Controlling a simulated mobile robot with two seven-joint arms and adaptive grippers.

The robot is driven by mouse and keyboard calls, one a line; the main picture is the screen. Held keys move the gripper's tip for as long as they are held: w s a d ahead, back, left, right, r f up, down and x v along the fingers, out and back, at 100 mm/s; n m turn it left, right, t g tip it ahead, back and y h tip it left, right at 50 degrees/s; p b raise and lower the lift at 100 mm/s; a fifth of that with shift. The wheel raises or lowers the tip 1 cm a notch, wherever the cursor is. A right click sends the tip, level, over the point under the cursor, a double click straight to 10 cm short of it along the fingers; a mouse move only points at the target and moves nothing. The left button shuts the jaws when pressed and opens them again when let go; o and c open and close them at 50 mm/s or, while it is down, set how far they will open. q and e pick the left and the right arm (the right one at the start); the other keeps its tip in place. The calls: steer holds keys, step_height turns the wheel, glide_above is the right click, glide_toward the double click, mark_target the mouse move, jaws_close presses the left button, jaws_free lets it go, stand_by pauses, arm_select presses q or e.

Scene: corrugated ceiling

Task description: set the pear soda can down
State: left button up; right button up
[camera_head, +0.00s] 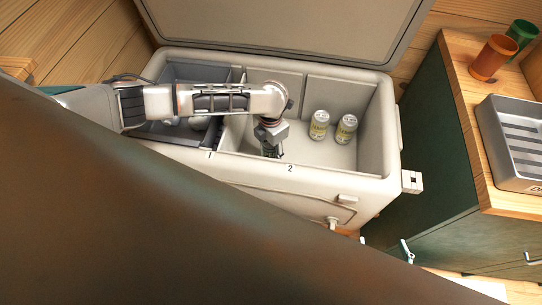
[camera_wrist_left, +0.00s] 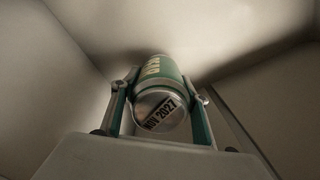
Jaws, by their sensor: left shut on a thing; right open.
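My left gripper (camera_head: 271,150) reaches down into the compartment marked 2 of an open cooler (camera_head: 375,125), near its left divider. In the left wrist view, the gripper (camera_wrist_left: 160,98) is shut on a green can (camera_wrist_left: 160,69), one finger on each side. The can's silver end faces the camera and reads NOV 2027. Its side lettering is foreshortened, so I cannot read the flavour. In the head view the can is mostly hidden by the gripper, and I cannot tell whether it touches the floor. My right gripper is not in view.
Two pale yellow cans (camera_head: 319,125) stand upright to the gripper's right in the same compartment. The left compartment (camera_head: 165,130) is darker and holds pale round things. The lid (camera_head: 290,30) is open. A cabinet with a grey tray (camera_head: 490,125) and two cups (camera_head: 492,58) stands right.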

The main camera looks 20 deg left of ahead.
mark_target(271, 156)
arm_select(q)
step_height(271, 156, down, 4)
steer(key=shift+r+b, duration=0.15)
steer(key=shift+b, duration=0.3)
steer(key=shift+f, duration=0.2)
steer(key=shift+r, duration=0.1)
steer(key=o, duration=1.4)
steer(key=shift+f, duration=0.2)
